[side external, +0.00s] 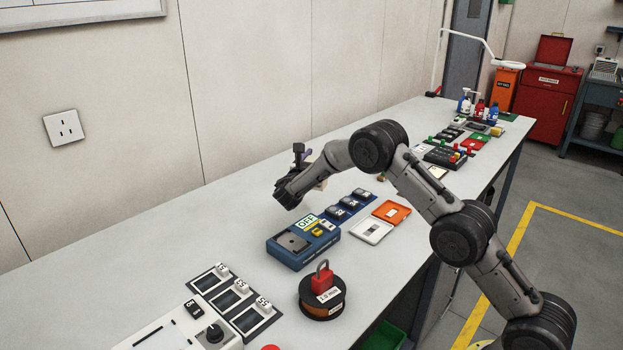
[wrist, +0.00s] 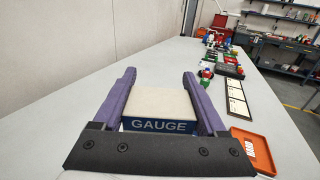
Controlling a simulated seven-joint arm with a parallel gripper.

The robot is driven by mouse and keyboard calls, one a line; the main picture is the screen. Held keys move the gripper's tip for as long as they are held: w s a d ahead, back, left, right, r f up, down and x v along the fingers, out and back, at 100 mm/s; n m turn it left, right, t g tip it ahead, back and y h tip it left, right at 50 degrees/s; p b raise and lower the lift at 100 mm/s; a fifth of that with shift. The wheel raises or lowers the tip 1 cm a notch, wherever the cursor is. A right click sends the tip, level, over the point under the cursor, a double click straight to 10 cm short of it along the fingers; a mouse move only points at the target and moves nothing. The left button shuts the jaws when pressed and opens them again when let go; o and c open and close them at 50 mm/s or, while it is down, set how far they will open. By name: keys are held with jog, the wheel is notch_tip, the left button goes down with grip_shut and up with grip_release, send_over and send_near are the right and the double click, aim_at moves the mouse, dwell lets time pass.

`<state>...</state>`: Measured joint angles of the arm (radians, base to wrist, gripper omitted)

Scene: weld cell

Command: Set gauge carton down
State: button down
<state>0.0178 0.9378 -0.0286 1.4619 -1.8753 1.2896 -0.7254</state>
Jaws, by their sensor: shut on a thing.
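The gauge carton (wrist: 160,108) is a small box with a cream top and a blue side lettered GAUGE. In the wrist view it sits between the two purple fingers of my gripper (wrist: 158,88), which is shut on it. In the side external view my gripper (side external: 312,183) is over the back half of the bench, behind the blue device, and only a pale bit of the carton shows beside it. I cannot tell whether the carton's underside touches the bench top.
On the bench (side external: 120,230) a blue device (side external: 303,243) lettered OFF stands in front of my gripper. An orange-lidded case (side external: 391,212) lies to its right, and a red padlock (side external: 323,281) sits on a spool nearer the front. The bench along the wall at left is clear.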

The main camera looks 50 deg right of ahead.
jog(key=shift+w+d+f, duration=0.25)
jog(key=shift+w+f, duration=0.45)
jog(key=shift+f, duration=0.7)
jog(key=shift+w+d+f, duration=0.2)
jog(key=shift+w+f, duration=0.5)
jog(key=shift+f, duration=0.75)
jog(key=shift+w+d+f, duration=0.25)
jog(key=shift+w+f, duration=0.45)
jog(key=shift+f, duration=0.7)
jog(key=shift+f, duration=0.15)
grip_release()
jog(key=shift+f, duration=0.1)
